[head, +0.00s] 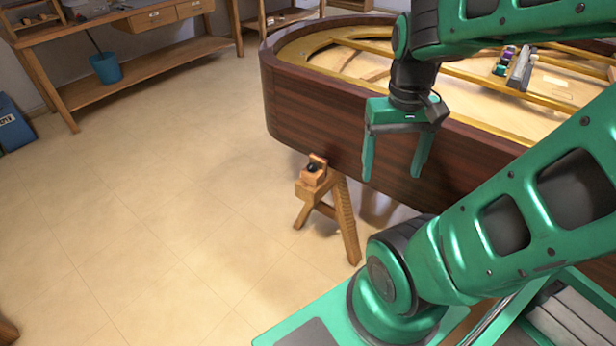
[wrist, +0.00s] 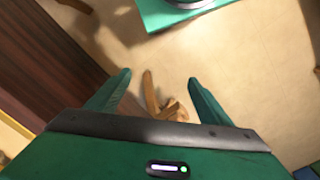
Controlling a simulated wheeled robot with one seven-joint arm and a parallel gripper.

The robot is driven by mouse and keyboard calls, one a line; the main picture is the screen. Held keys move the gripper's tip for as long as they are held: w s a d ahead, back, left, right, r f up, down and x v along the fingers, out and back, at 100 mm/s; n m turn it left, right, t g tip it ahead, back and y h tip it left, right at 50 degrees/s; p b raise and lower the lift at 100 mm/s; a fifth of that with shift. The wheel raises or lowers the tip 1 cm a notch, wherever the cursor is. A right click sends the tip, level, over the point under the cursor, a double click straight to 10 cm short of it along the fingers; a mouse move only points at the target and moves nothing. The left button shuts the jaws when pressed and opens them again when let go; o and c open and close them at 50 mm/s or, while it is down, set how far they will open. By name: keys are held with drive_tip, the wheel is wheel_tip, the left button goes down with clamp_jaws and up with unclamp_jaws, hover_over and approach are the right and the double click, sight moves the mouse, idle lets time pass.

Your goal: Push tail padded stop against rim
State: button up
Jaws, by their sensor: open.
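The piano's dark, striped wooden rim (head: 310,115) curves around its tail end. A wooden stand (head: 345,215) with splayed legs is on the floor beside the tail. On its top is a small wooden block with a dark round part, apparently the padded stop (head: 314,172). The stop overlaps the rim's lower edge in the head view; I cannot tell whether they touch. My gripper (head: 391,177) is open and empty, pointing down, right of the stop and in front of the rim. In the wrist view the stand (wrist: 150,92) shows between and beyond my fingers (wrist: 160,77), with the rim at left.
Gold-coloured beams cross the open piano, with a few small items (head: 517,68) lying on top. A workbench (head: 140,75) with a blue bucket (head: 106,68) stands at the back left. The tiled floor (head: 150,200) left of the stand is clear.

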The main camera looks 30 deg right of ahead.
drive_tip(key=w+d+f+n+g+h, duration=0.3)
drive_tip(key=w+f+n, duration=0.3)
drive_tip(key=w, duration=0.5)
drive_tip(key=n+t+h, duration=1)
drive_tip(key=n+h, duration=0.4)
drive_tip(key=n, duration=0.8)
approach(308, 177)
drive_tip(key=x, duration=1.1)
drive_tip(key=shift+w+d+f, duration=0.1)
drive_tip(key=shift+d+f, duration=0.1)
drive_tip(key=shift+d, duration=0.15)
drive_tip(key=shift+c, duration=0.2)
drive_tip(key=c, duration=1.5)
drive_tip(key=shift+o, duration=0.2)
drive_tip(key=shift+w, duration=0.1)
